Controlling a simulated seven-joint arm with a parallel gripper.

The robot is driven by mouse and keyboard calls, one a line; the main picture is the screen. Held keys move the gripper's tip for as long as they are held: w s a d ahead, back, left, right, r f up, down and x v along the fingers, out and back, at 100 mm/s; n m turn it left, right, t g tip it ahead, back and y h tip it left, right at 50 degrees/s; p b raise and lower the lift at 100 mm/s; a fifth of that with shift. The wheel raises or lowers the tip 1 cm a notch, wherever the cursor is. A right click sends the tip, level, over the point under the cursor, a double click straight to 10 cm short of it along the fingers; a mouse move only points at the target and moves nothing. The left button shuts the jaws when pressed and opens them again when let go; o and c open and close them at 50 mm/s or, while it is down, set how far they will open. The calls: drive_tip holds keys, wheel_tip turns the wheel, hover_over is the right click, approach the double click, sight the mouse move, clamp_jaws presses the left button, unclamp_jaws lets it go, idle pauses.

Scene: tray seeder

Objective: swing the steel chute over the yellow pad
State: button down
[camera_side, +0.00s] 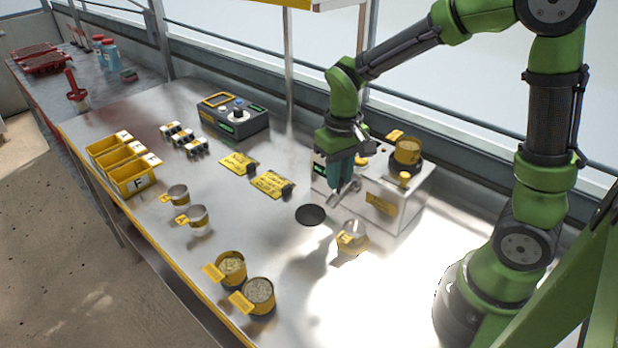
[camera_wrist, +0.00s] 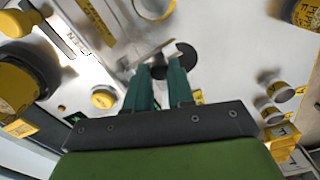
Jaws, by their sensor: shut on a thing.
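The steel chute (camera_side: 335,199) is a short bright metal piece on the front of the grey machine box (camera_side: 405,210). Its outer end points lower left, toward a black round disc (camera_side: 310,215). My gripper (camera_side: 342,186) is shut on the chute, pointing down from above. In the wrist view the chute (camera_wrist: 152,54) crosses at my fingertips (camera_wrist: 160,72), its end by the disc (camera_wrist: 182,58). A metal cup (camera_side: 354,230) stands right of the disc, with yellow (camera_side: 350,242) at its base; I cannot tell whether that is pad or label.
Two filled yellow cups (camera_side: 259,291) stand near the front edge, and two empty metal cups (camera_side: 197,216) further left. Yellow bins (camera_side: 132,180), yellow cards (camera_side: 270,184) and a control box (camera_side: 236,119) lie further back. Yellow knobs (camera_side: 404,178) stick out of the machine.

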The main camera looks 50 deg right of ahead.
drive_tip(key=shift+s, duration=0.1)
idle(0.4)
drive_tip(key=shift+s+d+n, duration=0.2)
drive_tip(key=shift+s+n, duration=0.3)
drive_tip(key=shift+n, duration=0.95)
drive_tip(key=shift+s+d+n, duration=0.25)
drive_tip(key=shift+s+n, duration=0.3)
drive_tip(key=shift+n, duration=0.85)
drive_tip(key=shift+s+d+n, duration=0.2)
drive_tip(key=shift+s+n, duration=0.3)
drive_tip(key=shift+n, duration=0.95)
drive_tip(key=c, duration=1)
unclamp_jaws()
drive_tip(key=shift+r, duration=0.1)
wheel_tip(320, 180, up, 17)
hover_over(357, 176)
drive_tip(key=s+a, duration=0.3)
drive_tip(key=a, duration=0.1)
drive_tip(key=shift+w, duration=0.2)
